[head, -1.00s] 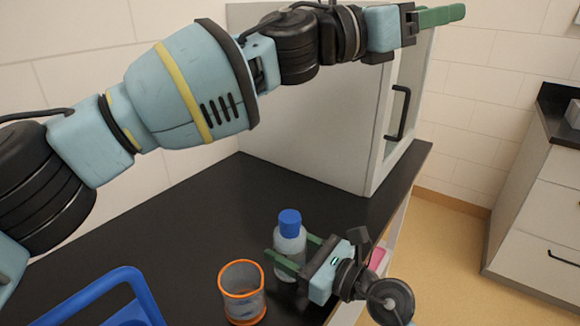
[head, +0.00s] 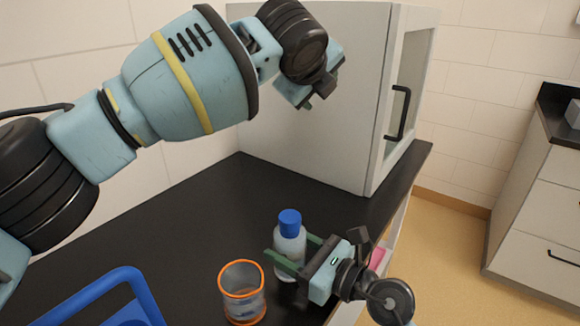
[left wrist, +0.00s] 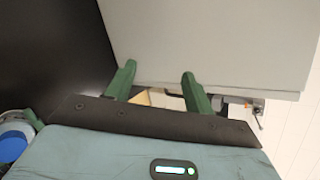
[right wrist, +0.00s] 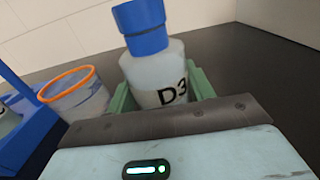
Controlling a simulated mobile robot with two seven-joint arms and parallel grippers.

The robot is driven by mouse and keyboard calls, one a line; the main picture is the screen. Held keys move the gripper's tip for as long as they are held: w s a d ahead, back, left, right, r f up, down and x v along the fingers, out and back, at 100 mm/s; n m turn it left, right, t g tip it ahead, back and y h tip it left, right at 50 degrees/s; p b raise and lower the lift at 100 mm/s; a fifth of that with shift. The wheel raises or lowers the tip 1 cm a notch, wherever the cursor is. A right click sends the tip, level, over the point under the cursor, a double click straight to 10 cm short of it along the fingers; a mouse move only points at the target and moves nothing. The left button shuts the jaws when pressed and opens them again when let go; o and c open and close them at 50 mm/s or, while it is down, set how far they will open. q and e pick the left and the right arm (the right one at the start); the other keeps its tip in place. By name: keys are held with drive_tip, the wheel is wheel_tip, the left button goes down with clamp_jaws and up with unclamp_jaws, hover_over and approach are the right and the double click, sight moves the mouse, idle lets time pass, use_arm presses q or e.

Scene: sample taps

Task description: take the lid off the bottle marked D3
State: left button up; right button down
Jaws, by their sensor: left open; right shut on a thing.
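The bottle marked D3 (head: 289,247) stands upright on the black counter, with its blue lid (head: 290,223) on top. In the right wrist view the D3 label shows on the bottle (right wrist: 150,75), below the blue lid (right wrist: 142,26). My right gripper (head: 292,252) is shut on the bottle's body, its green fingers on either side below the lid. My left gripper is raised above the counter in front of the white cabinet; its fingers are hidden in the head view. In the left wrist view my left gripper (left wrist: 158,82) is open and empty.
A clear beaker with an orange rim (head: 242,291) stands left of the bottle. A blue carrier with a handle (head: 100,292) is at the lower left. A white cabinet (head: 310,100) stands at the back of the black counter (head: 170,225). The counter between cabinet and bottle is clear.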

use_arm(q)
drive_tip(key=s+a+f+g+y, duration=0.2)
drive_tip(key=s+f+g, duration=0.3)
drive_tip(key=s+f, duration=0.1)
drive_tip(key=m+g+y, duration=0.1)
drive_tip(key=g+y, duration=0.1)
drive_tip(key=g, duration=0.4)
hover_over(290, 216)
drive_tip(key=shift+f, duration=5)
drive_tip(key=c, duration=1)
drive_tip(key=o, duration=1.1)
drive_tip(key=shift+r, duration=0.15)
drive_tip(key=shift+r, duration=2.15)
drive_tip(key=shift+c, duration=0.5)
